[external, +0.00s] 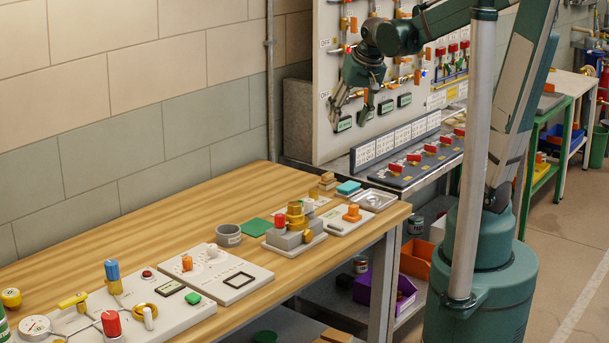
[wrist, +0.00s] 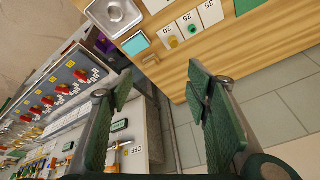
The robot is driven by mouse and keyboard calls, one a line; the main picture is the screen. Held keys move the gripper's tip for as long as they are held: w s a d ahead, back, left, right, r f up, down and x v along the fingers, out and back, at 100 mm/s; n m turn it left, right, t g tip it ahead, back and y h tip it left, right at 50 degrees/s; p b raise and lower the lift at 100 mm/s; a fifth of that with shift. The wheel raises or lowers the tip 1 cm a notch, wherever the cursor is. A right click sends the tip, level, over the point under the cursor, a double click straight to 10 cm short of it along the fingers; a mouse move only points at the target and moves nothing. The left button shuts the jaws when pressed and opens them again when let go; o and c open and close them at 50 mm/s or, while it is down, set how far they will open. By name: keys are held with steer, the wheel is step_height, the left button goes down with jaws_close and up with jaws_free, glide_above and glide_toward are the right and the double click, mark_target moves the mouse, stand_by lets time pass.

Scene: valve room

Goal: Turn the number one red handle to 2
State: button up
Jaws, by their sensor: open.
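A row of several red handles sits on a dark grey console (external: 383,181), in front of white label plates (external: 390,143). The nearest red handle (external: 396,168) is at the console's near left end. I cannot read which handle is number one. In the wrist view the console's red handles (wrist: 80,75) run down the left side. My gripper (external: 350,112) is open and empty, pointing down in front of the upright white panel, above and left of the console. It also shows in the wrist view (wrist: 162,88), its fingers wide apart and touching no handle.
The upright panel (external: 330,60) carries valves, pipes and small green displays close to my gripper. The wooden workbench (external: 165,215) at left holds valve boards, a grey cup (external: 228,235) and a metal tray (external: 374,200). Its middle and back are mostly clear.

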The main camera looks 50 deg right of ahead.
steer(key=w+d+f+m+g+p, duration=0.1)
steer(key=w+d+f+m, duration=0.2)
steer(key=d, duration=0.6)
steer(key=m+g+y+p, duration=0.1)
steer(key=m+g+p, duration=0.2)
steer(key=m, duration=0.5)
glide_above(395, 168)
steer(key=f, duration=1.3)
steer(key=shift+w+d+f, duration=0.1)
steer(key=shift+w+f, duration=0.1)
steer(key=shift+f, duration=0.1)
steer(key=shift+s+d+f, duration=0.1)
steer(key=shift+d+f, duration=0.15)
steer(key=shift+d, duration=0.05)
steer(key=shift+f+b, duration=0.3)
steer(key=shift+f, duration=3.6)
steer(key=shift+c, duration=0.3)
steer(key=c, duration=0.8)
